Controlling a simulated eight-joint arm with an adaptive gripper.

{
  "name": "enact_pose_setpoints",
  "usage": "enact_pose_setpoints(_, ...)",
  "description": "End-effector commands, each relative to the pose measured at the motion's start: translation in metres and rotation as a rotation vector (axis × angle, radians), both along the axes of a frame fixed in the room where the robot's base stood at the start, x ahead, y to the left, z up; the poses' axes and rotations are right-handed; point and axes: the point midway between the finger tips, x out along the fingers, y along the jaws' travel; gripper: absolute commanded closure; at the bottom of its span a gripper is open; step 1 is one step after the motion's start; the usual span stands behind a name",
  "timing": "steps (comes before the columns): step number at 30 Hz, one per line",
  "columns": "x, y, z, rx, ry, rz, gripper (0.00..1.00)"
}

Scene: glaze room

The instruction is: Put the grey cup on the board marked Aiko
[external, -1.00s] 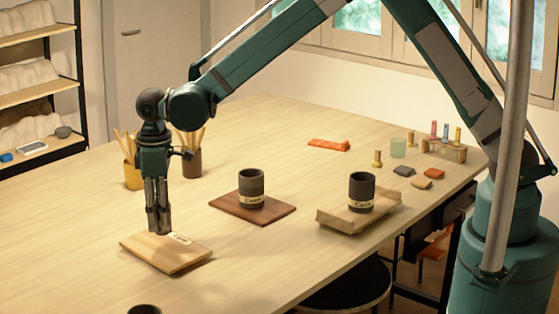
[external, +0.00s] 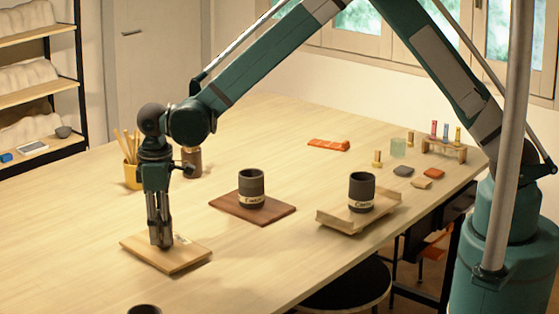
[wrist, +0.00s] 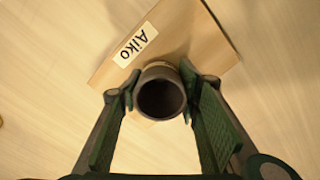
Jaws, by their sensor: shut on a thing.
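The grey cup (wrist: 161,97) is between the two fingers of my gripper (wrist: 160,92) in the wrist view, its round opening facing the camera. My gripper (external: 160,238) is shut on it and points straight down in the external view. The light wooden board (wrist: 186,38) has a white label reading Aiko (wrist: 136,45). In the external view this board (external: 190,258) lies directly below my gripper, which partly covers its label. The cup is mostly hidden by the fingers there, and I cannot tell whether its base touches the board.
A dark cup (external: 251,184) stands on a dark brown board (external: 225,203); another (external: 362,187) stands on a light tray-like board (external: 338,222). A further dark cup (external: 145,310) is cut off at the bottom edge.

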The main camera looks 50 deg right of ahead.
Motion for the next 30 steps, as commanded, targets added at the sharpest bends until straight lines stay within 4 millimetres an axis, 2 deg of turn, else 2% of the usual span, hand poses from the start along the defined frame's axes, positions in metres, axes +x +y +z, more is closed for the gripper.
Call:
enact_pose_setpoints(7,0.0,0.0,-0.004,0.0,0.0,0.0,0.81)
enact_pose_setpoints(8,0.0,0.0,-0.004,0.0,0.0,0.0,0.64)
enact_pose_setpoints(11,0.0,0.0,-0.003,0.0,0.0,0.0,0.51)
enact_pose_setpoints(23,0.0,0.0,-0.002,0.0,0.0,0.0,0.51)
enact_pose_setpoints(30,0.0,0.0,0.009,0.0,0.0,0.0,0.51)
